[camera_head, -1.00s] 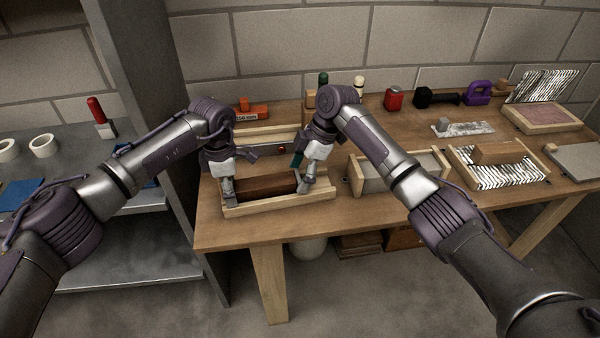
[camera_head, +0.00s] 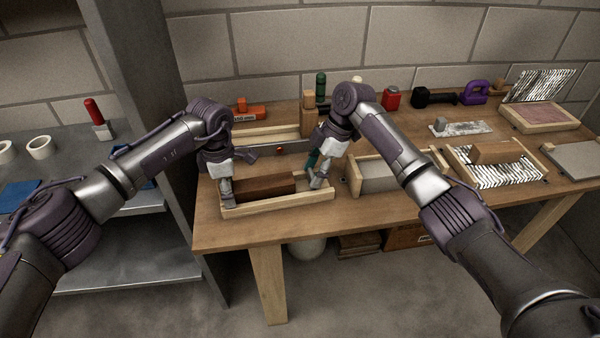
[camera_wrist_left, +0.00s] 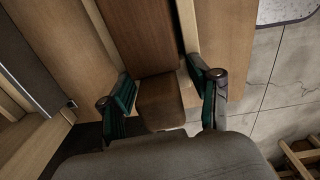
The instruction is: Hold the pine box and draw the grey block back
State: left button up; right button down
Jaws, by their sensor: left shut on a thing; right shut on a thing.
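The pine box (camera_head: 280,207) is a long, low, light-wood tray near the front left of the bench, with a brown block (camera_head: 263,187) lying inside. My left gripper (camera_head: 227,192) is shut at the box's left end. In the left wrist view its green-padded fingers (camera_wrist_left: 160,98) straddle a short brown wooden piece (camera_wrist_left: 160,104) at the box's end. My right gripper (camera_head: 318,182) is shut at the box's right end, a little apart from the brown block. The grey block seems to be between its fingers, mostly hidden by them.
A box with a grey slab (camera_head: 385,180) stands close to the right of my right gripper. A light-wood frame (camera_head: 268,134) and an orange tool (camera_head: 248,112) lie behind the pine box. The bench's front edge is close in front.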

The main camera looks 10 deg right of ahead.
jog(key=shift+d+f, duration=0.1)
jog(key=shift+d, duration=1.05)
jog(key=shift+c, duration=2)
grip_release()
jog(key=shift+d, duration=0.1)
jog(key=shift+r, duration=0.3)
jog(key=v, duration=1.1)
jog(key=shift+s+d+r, duration=0.15)
jog(key=shift+s+r, duration=0.05)
jog(key=shift+r, duration=0.15)
